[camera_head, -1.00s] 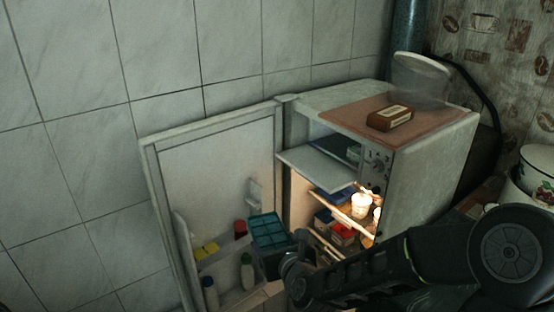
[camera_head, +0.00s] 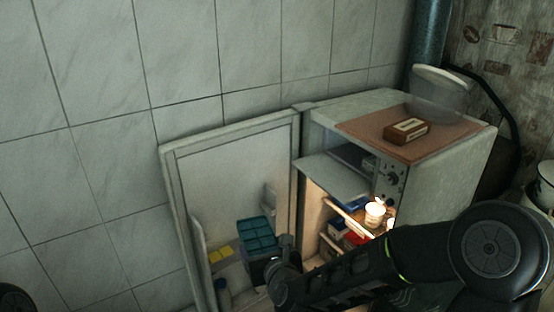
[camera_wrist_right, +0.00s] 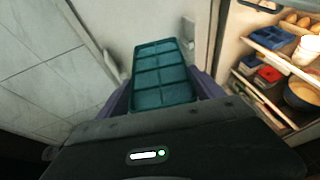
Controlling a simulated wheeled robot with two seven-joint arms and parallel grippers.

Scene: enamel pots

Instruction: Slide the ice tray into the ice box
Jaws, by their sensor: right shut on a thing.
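The teal ice tray (camera_head: 258,236) is in my right gripper (camera_head: 270,262), in front of the open fridge door. In the right wrist view the tray (camera_wrist_right: 161,75) lies lengthwise between the two fingers, its empty compartments facing the camera. My right gripper (camera_wrist_right: 163,98) is shut on its near end. The ice box (camera_head: 348,155) is the compartment at the top of the fridge; its flap (camera_head: 330,177) is folded down and sticks out. The tray is left of and lower than this flap, apart from it. My left gripper is not in view.
The open fridge door (camera_head: 232,180) stands left of the tray, with bottles and a yellow item (camera_head: 221,254) on its shelves. Lit shelves with a white jar (camera_head: 375,213) lie below the ice box. A brown box (camera_head: 407,130) sits on top of the fridge.

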